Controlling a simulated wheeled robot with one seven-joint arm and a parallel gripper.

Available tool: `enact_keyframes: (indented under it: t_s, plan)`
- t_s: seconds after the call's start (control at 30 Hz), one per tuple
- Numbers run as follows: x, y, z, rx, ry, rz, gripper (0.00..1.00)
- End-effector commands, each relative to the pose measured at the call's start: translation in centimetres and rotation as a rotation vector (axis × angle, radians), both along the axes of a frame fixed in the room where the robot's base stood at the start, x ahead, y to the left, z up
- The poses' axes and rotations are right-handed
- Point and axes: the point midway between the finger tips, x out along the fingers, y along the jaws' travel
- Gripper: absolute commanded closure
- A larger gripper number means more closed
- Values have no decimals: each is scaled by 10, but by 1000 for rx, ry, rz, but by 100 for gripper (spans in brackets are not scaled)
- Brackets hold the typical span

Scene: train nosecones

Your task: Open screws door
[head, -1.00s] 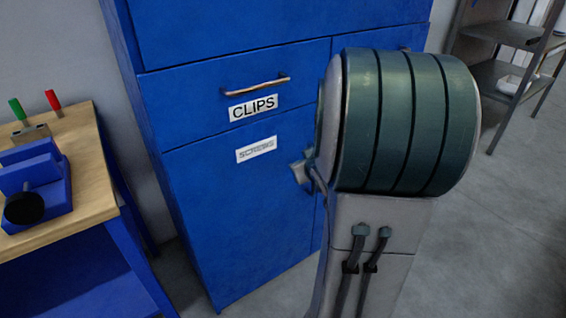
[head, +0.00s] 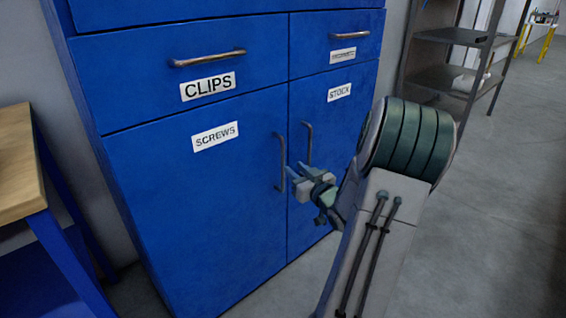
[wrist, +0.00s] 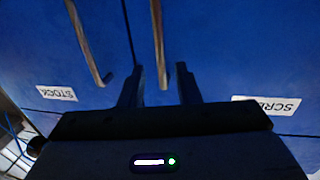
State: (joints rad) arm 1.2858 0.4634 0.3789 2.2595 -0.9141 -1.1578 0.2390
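The screws door (head: 205,200) is a blue cabinet door at lower left, labelled SCREWS, and looks shut. Its vertical metal handle (head: 281,162) is on its right edge. In the wrist view, which is upside down, the screws door handle (wrist: 158,40) appears between the fingers in the picture. My gripper (head: 294,172) is just right of that handle in the head view, pointing at the cabinet. My gripper's two fingers (wrist: 160,72) are apart in the wrist view, with nothing visibly clamped. I cannot tell whether they touch the handle.
The shut stock door (head: 345,115) is beside it on the right, with its own handle (head: 307,145) close to the gripper. The clips drawer (head: 130,75) is above. A workbench (head: 18,170) stands at left and a grey shelf (head: 450,37) at back right. Floor is clear at right.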

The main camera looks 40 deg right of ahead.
Motion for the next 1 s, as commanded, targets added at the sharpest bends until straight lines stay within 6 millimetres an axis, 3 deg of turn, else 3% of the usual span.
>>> enact_keyframes:
  t_s: [0.2,0.4,0.8,0.83,0.93,1.0]
  plan:
    - [47,-5,-3,0,-1,2,70]
    - [72,-8,-2,0,0,1,70]
    - [81,-9,0,1,2,0,70]
    - [81,-9,0,1,2,0,73]
    - [81,-9,0,0,2,0,100]
    - [81,-9,0,0,2,0,100]
